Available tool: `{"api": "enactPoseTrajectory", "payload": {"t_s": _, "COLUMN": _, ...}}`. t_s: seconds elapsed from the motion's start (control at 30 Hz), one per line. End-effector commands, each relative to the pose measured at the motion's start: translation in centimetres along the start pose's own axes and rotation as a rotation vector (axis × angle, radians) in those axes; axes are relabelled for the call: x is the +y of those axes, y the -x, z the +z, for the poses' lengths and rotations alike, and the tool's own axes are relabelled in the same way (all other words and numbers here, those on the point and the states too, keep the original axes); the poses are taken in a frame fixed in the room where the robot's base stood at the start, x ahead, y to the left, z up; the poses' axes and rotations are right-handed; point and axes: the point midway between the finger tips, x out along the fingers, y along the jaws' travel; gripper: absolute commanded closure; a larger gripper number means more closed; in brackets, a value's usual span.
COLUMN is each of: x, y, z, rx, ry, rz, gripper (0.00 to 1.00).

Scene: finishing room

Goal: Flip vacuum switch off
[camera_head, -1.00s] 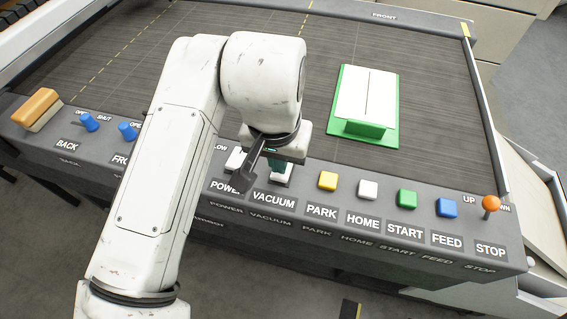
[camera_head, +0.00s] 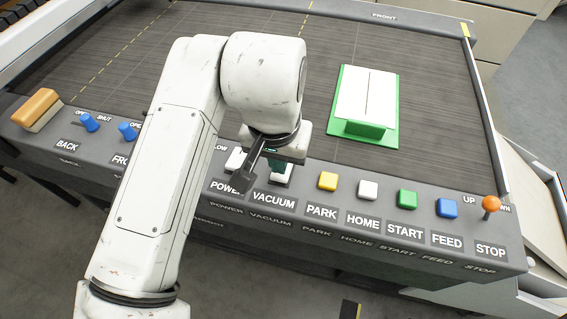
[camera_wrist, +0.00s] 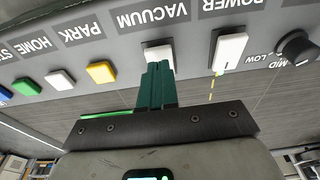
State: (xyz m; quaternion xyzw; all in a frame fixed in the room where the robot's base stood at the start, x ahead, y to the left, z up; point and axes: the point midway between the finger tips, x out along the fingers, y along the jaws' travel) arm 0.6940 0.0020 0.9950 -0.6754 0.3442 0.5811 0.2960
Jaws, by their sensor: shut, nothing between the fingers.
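The vacuum switch (camera_wrist: 158,54) is a white rocker below the VACUUM label in the wrist view. In the head view the switch (camera_head: 281,179) shows just behind its label, partly hidden by my gripper. My gripper (camera_wrist: 157,66) has dark green fingers, shut and empty, with the tips at the switch. I cannot tell whether they touch it. In the head view my gripper (camera_head: 277,166) is above the panel and mostly hidden by my wrist. The white power switch (camera_wrist: 229,52) is beside it.
The panel also carries yellow (camera_head: 328,181), white (camera_head: 368,190), green (camera_head: 407,198) and blue (camera_head: 447,207) buttons and an orange-topped lever (camera_head: 491,203). A dark knob (camera_wrist: 297,47) sits beyond the power switch. A green board with white sheet (camera_head: 366,95) lies on the dark bed.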

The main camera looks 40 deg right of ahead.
Motion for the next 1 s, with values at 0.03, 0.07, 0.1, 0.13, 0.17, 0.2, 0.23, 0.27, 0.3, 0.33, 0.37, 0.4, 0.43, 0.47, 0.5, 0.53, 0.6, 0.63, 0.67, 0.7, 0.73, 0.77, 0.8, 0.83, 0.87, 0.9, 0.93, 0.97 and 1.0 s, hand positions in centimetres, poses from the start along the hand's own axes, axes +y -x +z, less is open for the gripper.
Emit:
{"api": "enactPoseTrajectory", "payload": {"t_s": 0.03, "x": 0.00, "y": 0.00, "z": 0.00, "rx": 0.000, "ry": 0.000, "rz": 0.000, "gripper": 1.00}}
{"api": "enactPoseTrajectory", "payload": {"t_s": 0.07, "x": 0.00, "y": 0.00, "z": 0.00, "rx": 0.000, "ry": 0.000, "rz": 0.000, "gripper": 1.00}}
{"api": "enactPoseTrajectory", "payload": {"t_s": 0.1, "x": 0.00, "y": 0.00, "z": 0.00, "rx": 0.000, "ry": 0.000, "rz": 0.000, "gripper": 1.00}}
{"api": "enactPoseTrajectory", "payload": {"t_s": 0.13, "x": 0.00, "y": 0.00, "z": 0.00, "rx": 0.000, "ry": 0.000, "rz": 0.000, "gripper": 1.00}}
{"api": "enactPoseTrajectory", "payload": {"t_s": 0.17, "x": 0.00, "y": 0.00, "z": 0.00, "rx": 0.000, "ry": 0.000, "rz": 0.000, "gripper": 1.00}}
{"api": "enactPoseTrajectory", "payload": {"t_s": 0.2, "x": 0.00, "y": 0.00, "z": 0.00, "rx": 0.000, "ry": 0.000, "rz": 0.000, "gripper": 1.00}}
{"api": "enactPoseTrajectory", "payload": {"t_s": 0.23, "x": 0.00, "y": 0.00, "z": 0.00, "rx": 0.000, "ry": 0.000, "rz": 0.000, "gripper": 1.00}}
{"api": "enactPoseTrajectory", "payload": {"t_s": 0.27, "x": 0.00, "y": 0.00, "z": 0.00, "rx": 0.000, "ry": 0.000, "rz": 0.000, "gripper": 1.00}}
{"api": "enactPoseTrajectory", "payload": {"t_s": 0.3, "x": 0.00, "y": 0.00, "z": 0.00, "rx": 0.000, "ry": 0.000, "rz": 0.000, "gripper": 1.00}}
{"api": "enactPoseTrajectory", "payload": {"t_s": 0.33, "x": 0.00, "y": 0.00, "z": 0.00, "rx": 0.000, "ry": 0.000, "rz": 0.000, "gripper": 1.00}}
{"api": "enactPoseTrajectory", "payload": {"t_s": 0.37, "x": 0.00, "y": 0.00, "z": 0.00, "rx": 0.000, "ry": 0.000, "rz": 0.000, "gripper": 1.00}}
{"api": "enactPoseTrajectory", "payload": {"t_s": 0.4, "x": 0.00, "y": 0.00, "z": 0.00, "rx": 0.000, "ry": 0.000, "rz": 0.000, "gripper": 1.00}}
{"api": "enactPoseTrajectory", "payload": {"t_s": 0.43, "x": 0.00, "y": -0.01, "z": 0.00, "rx": 0.000, "ry": 0.000, "rz": 0.000, "gripper": 1.00}}
{"api": "enactPoseTrajectory", "payload": {"t_s": 0.47, "x": 0.00, "y": -0.02, "z": 0.00, "rx": 0.000, "ry": 0.000, "rz": 0.000, "gripper": 1.00}}
{"api": "enactPoseTrajectory", "payload": {"t_s": 0.5, "x": 0.00, "y": -0.04, "z": 0.00, "rx": 0.000, "ry": 0.000, "rz": 0.000, "gripper": 1.00}}
{"api": "enactPoseTrajectory", "payload": {"t_s": 0.53, "x": 0.00, "y": -0.06, "z": 0.01, "rx": 0.000, "ry": 0.000, "rz": 0.000, "gripper": 1.00}}
{"api": "enactPoseTrajectory", "payload": {"t_s": 0.6, "x": 0.00, "y": -0.13, "z": 0.02, "rx": 0.000, "ry": 0.000, "rz": 0.000, "gripper": 1.00}}
{"api": "enactPoseTrajectory", "payload": {"t_s": 0.63, "x": 0.01, "y": -0.17, "z": 0.02, "rx": 0.000, "ry": 0.000, "rz": 0.000, "gripper": 1.00}}
{"api": "enactPoseTrajectory", "payload": {"t_s": 0.67, "x": 0.01, "y": -0.21, "z": 0.03, "rx": 0.000, "ry": 0.000, "rz": 0.000, "gripper": 1.00}}
{"api": "enactPoseTrajectory", "payload": {"t_s": 0.7, "x": 0.01, "y": -0.27, "z": 0.04, "rx": 0.000, "ry": 0.000, "rz": 0.000, "gripper": 1.00}}
{"api": "enactPoseTrajectory", "payload": {"t_s": 0.73, "x": 0.01, "y": -0.31, "z": 0.05, "rx": 0.000, "ry": 0.000, "rz": 0.000, "gripper": 1.00}}
{"api": "enactPoseTrajectory", "payload": {"t_s": 0.77, "x": 0.01, "y": -0.36, "z": 0.05, "rx": 0.000, "ry": 0.000, "rz": 0.000, "gripper": 1.00}}
{"api": "enactPoseTrajectory", "payload": {"t_s": 0.8, "x": 0.01, "y": -0.41, "z": 0.06, "rx": 0.000, "ry": 0.000, "rz": 0.001, "gripper": 1.00}}
{"api": "enactPoseTrajectory", "payload": {"t_s": 0.83, "x": 0.01, "y": -0.45, "z": 0.07, "rx": 0.000, "ry": 0.000, "rz": 0.001, "gripper": 1.00}}
{"api": "enactPoseTrajectory", "payload": {"t_s": 0.87, "x": 0.01, "y": -0.49, "z": 0.08, "rx": 0.000, "ry": 0.000, "rz": 0.001, "gripper": 1.00}}
{"api": "enactPoseTrajectory", "payload": {"t_s": 0.9, "x": 0.01, "y": -0.54, "z": 0.09, "rx": 0.000, "ry": 0.000, "rz": 0.001, "gripper": 1.00}}
{"api": "enactPoseTrajectory", "payload": {"t_s": 0.93, "x": 0.01, "y": -0.58, "z": 0.09, "rx": 0.000, "ry": 0.000, "rz": 0.001, "gripper": 1.00}}
{"api": "enactPoseTrajectory", "payload": {"t_s": 0.97, "x": 0.01, "y": -0.63, "z": 0.10, "rx": 0.000, "ry": 0.000, "rz": 0.001, "gripper": 1.00}}
{"api": "enactPoseTrajectory", "payload": {"t_s": 1.0, "x": 0.00, "y": -0.68, "z": 0.11, "rx": 0.000, "ry": 0.000, "rz": 0.000, "gripper": 1.00}}
